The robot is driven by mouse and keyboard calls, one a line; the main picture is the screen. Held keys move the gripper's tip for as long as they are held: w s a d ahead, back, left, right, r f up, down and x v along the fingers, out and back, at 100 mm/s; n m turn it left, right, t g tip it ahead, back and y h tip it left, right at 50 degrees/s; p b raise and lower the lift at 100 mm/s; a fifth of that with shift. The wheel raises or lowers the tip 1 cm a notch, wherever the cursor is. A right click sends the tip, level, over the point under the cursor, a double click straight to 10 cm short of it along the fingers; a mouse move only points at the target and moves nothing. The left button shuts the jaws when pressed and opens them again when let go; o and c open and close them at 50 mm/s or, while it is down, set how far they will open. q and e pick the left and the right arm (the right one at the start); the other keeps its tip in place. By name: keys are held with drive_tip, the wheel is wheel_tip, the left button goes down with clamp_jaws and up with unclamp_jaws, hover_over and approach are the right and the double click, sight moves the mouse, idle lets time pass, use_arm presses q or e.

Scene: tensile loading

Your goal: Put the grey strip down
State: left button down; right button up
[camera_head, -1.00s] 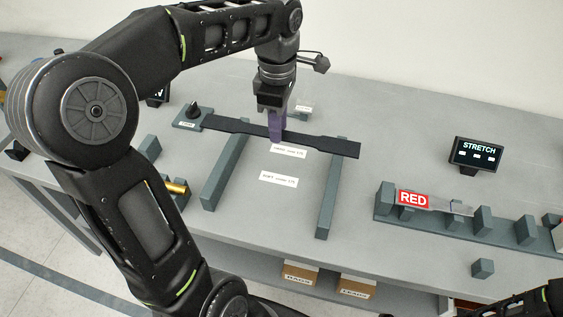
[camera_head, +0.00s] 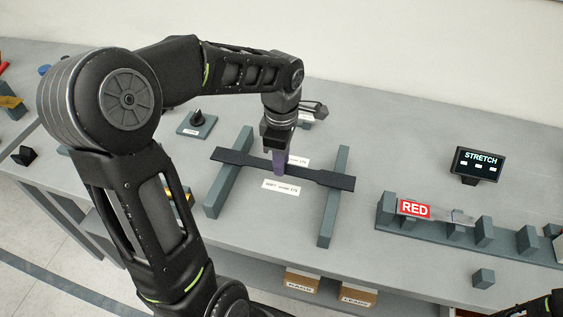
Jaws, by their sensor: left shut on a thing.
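The grey strip (camera_head: 318,177) is dark, long and flat, with wider ends and a narrower middle. It lies crosswise over two parallel grey rails, the left rail (camera_head: 222,191) and the right rail (camera_head: 328,220). I cannot tell whether it touches them or hovers just above. My left gripper (camera_head: 279,170) points down and is shut on the strip near its middle, with purple fingers. A white label (camera_head: 281,187) lies between the rails just in front of the strip; another label behind is partly hidden by the gripper.
A dark screen reading STRETCH (camera_head: 477,162) stands at the right. Before it, a grey rack (camera_head: 390,219) holds a clear strip with a RED tag (camera_head: 414,209). A small grey block (camera_head: 483,278) sits near the front edge. A black knob (camera_head: 197,119) is at the back left.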

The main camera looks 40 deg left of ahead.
use_arm(q)
drive_tip(key=shift+f, duration=0.65)
drive_tip(key=shift+f, duration=0.2)
drive_tip(key=c, duration=1.1)
unclamp_jaws()
drive_tip(key=shift+r, duration=0.1)
wheel_tip(320, 180, up, 12)
drive_tip(key=shift+r+b, duration=0.1)
drive_tip(key=shift+b, duration=0.3)
